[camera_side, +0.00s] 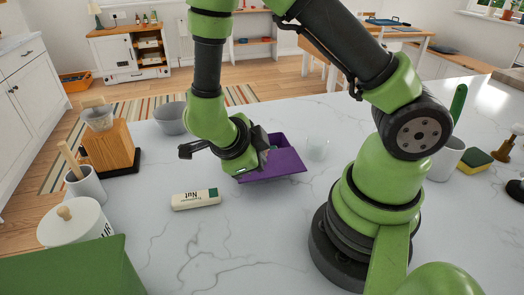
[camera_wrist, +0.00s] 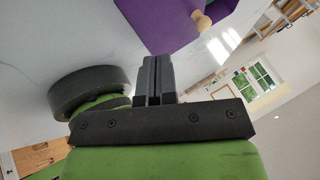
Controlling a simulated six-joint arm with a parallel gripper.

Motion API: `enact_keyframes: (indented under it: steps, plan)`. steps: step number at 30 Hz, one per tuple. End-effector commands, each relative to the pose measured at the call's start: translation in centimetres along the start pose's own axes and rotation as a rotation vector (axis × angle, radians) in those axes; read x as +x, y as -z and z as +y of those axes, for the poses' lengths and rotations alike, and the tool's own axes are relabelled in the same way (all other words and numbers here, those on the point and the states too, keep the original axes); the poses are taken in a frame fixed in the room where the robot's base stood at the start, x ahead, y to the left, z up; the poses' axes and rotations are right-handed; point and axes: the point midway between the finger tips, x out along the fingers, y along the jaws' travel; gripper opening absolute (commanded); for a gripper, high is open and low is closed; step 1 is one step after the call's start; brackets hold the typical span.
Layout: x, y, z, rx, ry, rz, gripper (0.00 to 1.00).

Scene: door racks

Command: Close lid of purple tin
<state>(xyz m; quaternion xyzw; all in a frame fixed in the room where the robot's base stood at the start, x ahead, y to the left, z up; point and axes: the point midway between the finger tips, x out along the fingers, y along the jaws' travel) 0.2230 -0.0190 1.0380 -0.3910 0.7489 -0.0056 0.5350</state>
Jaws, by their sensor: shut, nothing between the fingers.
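The purple tin (camera_side: 277,139) stands on the marble counter, with part of its inside showing. A flat purple panel, which looks like its lid (camera_side: 287,163), slopes out on the near side. In the wrist view a purple surface (camera_wrist: 160,22) with a wooden knob (camera_wrist: 202,21) fills the top, beyond the fingers. My gripper (camera_side: 265,150) is at the tin's left side and covers part of it in the side view. In the wrist view its two fingers (camera_wrist: 156,66) are together and empty. I cannot tell whether they touch the tin.
A white block marked "Nut" (camera_side: 196,200) lies at the front left. A lidded white jar (camera_side: 75,226) stands far left. The front middle counter is clear.

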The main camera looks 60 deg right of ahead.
Motion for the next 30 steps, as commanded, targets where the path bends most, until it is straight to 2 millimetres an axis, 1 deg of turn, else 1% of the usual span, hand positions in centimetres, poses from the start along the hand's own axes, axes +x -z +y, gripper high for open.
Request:
enact_keyframes:
  steps: [1,6,9,15,27,29,30]
  plan:
    - [1.1,0.1,0.1,-0.002,-0.005,0.008,0.0]
    - [3.9,0.1,0.1,0.0,-0.008,0.004,0.0]
    - [4.5,0.0,-1.7,0.007,-0.005,-0.001,0.0]
    - [5.3,0.0,-3.2,0.002,-0.003,-0.002,0.0]
    - [5.4,0.0,-3.6,0.0,-0.002,-0.002,0.0]
    - [5.6,-0.2,-4.0,0.002,-0.002,-0.003,0.0]
    - [5.8,-0.4,-4.5,0.004,-0.003,-0.004,0.0]
